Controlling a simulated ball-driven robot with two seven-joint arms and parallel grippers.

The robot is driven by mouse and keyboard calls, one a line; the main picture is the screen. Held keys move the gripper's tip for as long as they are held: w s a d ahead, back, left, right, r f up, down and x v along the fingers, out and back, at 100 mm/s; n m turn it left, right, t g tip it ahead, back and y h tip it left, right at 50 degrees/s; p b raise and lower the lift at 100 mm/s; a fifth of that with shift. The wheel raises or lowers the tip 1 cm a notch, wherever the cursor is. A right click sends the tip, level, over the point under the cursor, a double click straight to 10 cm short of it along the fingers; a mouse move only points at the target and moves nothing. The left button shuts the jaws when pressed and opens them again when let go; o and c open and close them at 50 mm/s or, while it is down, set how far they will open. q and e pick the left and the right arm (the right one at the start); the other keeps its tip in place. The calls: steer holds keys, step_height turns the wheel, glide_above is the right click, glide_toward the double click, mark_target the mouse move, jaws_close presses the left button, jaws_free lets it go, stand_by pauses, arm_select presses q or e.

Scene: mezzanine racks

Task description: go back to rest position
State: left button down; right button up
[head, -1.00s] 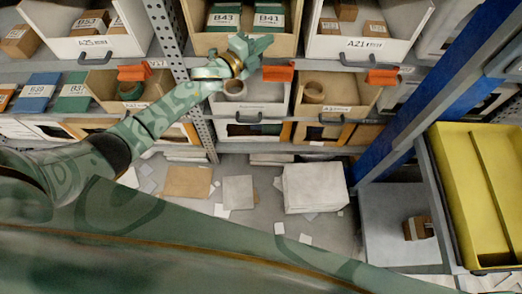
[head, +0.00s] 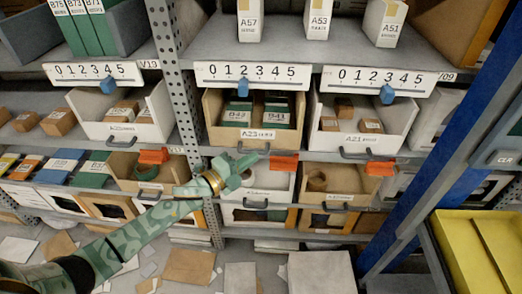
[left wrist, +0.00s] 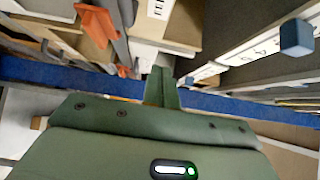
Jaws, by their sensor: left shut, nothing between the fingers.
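My left gripper (head: 238,165) shows in the head view in front of the middle shelves, just below the bin marked A23 (head: 212,140). Its arm reaches in from the lower left. The fingers are together with nothing between them. In the left wrist view the closed fingers (left wrist: 161,88) stick out beyond the green gripper body. My right gripper is not in either view.
Racks hold bins and boxes, including the white bin A21 (head: 359,143). A blue post (head: 440,150) and a yellow tray (head: 480,250) stand at right. Flat boxes and papers lie on the floor below.

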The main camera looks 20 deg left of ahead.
arm_select(q)
steer(key=s+a+f+n+g+y, duration=0.25)
steer(key=a+f+n+y, duration=0.5)
steer(key=f, duration=0.65)
steer(key=s+a+f+n+g+y, duration=0.15)
steer(key=s+f+n, duration=0.25)
steer(key=s+f, duration=0.45)
steer(key=s+a+f+n+g, duration=0.3)
steer(key=s+f+n, duration=0.1)
steer(key=s+f, duration=0.4)
steer(key=s+d+f+n+g, duration=0.1)
steer(key=s+f+n+g, duration=0.15)
steer(key=s+f, duration=0.55)
steer(key=s+d+f+n+g, duration=0.1)
steer(key=s+d+f+g, duration=0.15)
steer(key=s, duration=0.85)
steer(key=s+d+f+g, duration=0.1)
steer(key=s+d, duration=0.1)
steer(key=s, duration=0.7)
steer(key=s+d+f+n+g, duration=0.1)
steer(key=s+d+g, duration=0.1)
steer(key=s, duration=0.6)
steer(key=shift+s+d+f, duration=0.25)
steer(key=shift+s+d, duration=0.1)
steer(key=shift+d, duration=0.25)
